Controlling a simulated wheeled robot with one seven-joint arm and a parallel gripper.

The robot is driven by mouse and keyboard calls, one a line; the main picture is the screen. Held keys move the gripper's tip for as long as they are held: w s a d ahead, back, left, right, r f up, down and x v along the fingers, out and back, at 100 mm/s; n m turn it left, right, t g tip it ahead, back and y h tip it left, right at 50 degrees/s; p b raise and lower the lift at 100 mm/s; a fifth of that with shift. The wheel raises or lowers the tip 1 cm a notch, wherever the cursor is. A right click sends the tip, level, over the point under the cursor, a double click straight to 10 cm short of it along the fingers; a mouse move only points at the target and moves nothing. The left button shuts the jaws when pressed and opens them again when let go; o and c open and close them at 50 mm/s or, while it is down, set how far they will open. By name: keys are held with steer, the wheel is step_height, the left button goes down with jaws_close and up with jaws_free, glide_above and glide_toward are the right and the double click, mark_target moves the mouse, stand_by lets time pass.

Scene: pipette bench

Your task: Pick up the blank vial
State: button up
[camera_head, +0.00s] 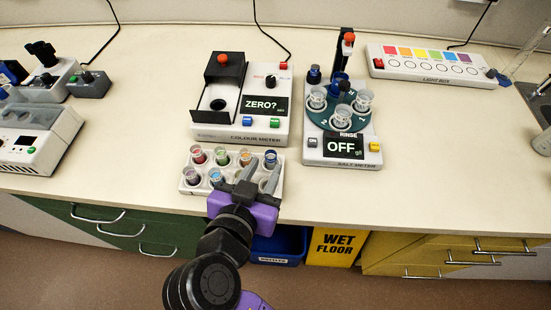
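A white rack (183,188) on the bench's front edge holds several small vials in two rows. A pale vial (270,159) stands at the back right of the rack. I cannot tell for sure which one is the blank vial; no label is readable. My purple gripper (264,168) is over the rack's right part with its two grey fingers apart. The fingers hide part of the front row. I cannot tell whether a vial stands between them.
The colour meter (205,128), lid raised and display "ZERO?", stands behind the rack. The salt meter (313,155), with a vial carousel and "OFF" display, is to the right. A light box (430,75) is at back right. Bare bench (440,150) lies at the right.

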mark_target(272, 152)
steer(key=shift+p+x, duration=0.7)
steer(key=shift+x, duration=2.4)
steer(key=shift+a+r, duration=0.1)
steer(key=shift+a, duration=0.05)
jaws_close()
